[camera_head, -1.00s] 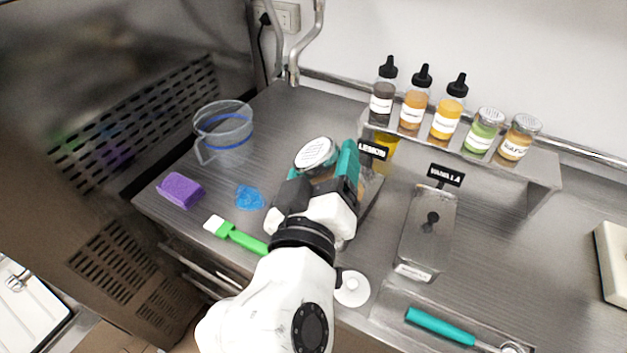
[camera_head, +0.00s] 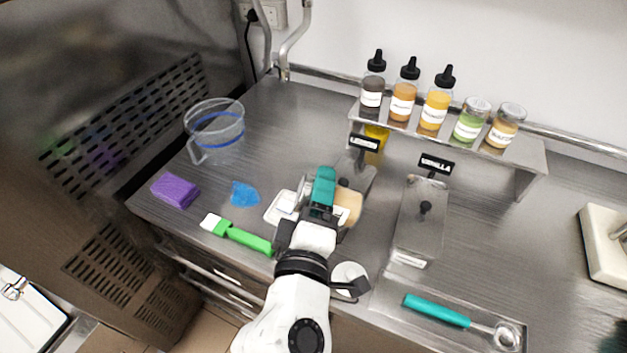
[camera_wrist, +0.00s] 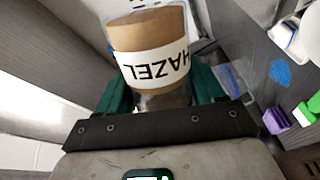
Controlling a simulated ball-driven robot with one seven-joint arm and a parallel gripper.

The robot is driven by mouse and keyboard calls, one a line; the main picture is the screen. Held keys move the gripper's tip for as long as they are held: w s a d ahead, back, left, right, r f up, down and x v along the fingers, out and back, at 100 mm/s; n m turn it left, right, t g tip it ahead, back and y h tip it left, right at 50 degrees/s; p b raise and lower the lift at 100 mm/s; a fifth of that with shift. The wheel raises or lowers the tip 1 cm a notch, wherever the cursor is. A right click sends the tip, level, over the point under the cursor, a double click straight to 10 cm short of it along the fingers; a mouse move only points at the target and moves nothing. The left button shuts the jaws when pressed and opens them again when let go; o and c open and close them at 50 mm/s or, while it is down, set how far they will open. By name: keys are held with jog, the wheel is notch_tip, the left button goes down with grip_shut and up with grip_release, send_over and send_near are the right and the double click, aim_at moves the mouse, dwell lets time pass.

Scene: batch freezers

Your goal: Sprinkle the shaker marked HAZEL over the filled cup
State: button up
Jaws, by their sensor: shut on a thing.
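My gripper (camera_head: 322,190) is shut on the shaker marked HAZEL. The wrist view shows the shaker (camera_wrist: 150,45) between the teal fingers, with tan-brown contents and a white label that reads upside down there. In the head view the shaker (camera_head: 348,205) lies tilted on its side in the gripper, its tan body to the right and its lid end to the left. A small white thing, perhaps the filled cup (camera_head: 287,203), stands on a white base (camera_head: 272,215) just left of the gripper. It is partly hidden, and I cannot tell its contents.
A clear jug (camera_head: 215,140), purple sponge (camera_head: 175,190), blue spill (camera_head: 244,194) and green-handled brush (camera_head: 245,238) lie left. A shelf (camera_head: 535,158) holds several bottles and jars. A teal-handled scoop (camera_head: 437,311) lies in front.

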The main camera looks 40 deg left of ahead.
notch_tip(320, 180, down, 7)
jog(key=n, duration=0.9)
jog(key=shift+n+p, duration=0.3)
jog(key=shift+f, duration=0.1)
jog(key=shift+a, duration=0.1)
dwell(0.9)
